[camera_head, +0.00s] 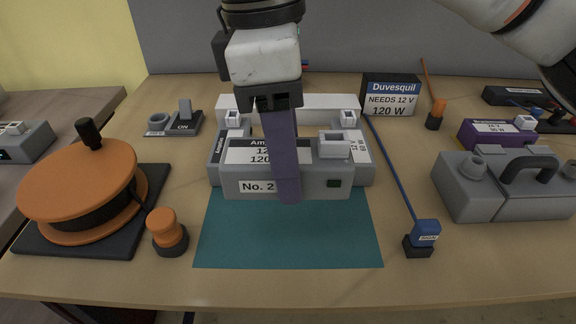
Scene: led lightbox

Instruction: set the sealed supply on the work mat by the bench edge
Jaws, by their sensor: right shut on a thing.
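The sealed supply (310,184) is a grey box. It has a "No. 2" tag, a green square on its front, a partly covered white label on top and a white connector at its top right. My right gripper (289,190) comes down from the top centre, shut on it. A long purplish finger crosses the box's label and front; the other finger is hidden. The teal work mat (290,245) lies in front of and partly behind the box. I cannot tell whether the box touches it. My left gripper is not in view.
Grey labelled parts flank the supply, with a white bar (318,103) behind. An orange reel (80,180) and orange knob (167,232) stand left. A blue-capped block (424,236) is right of the mat, near a grey handled case (470,195).

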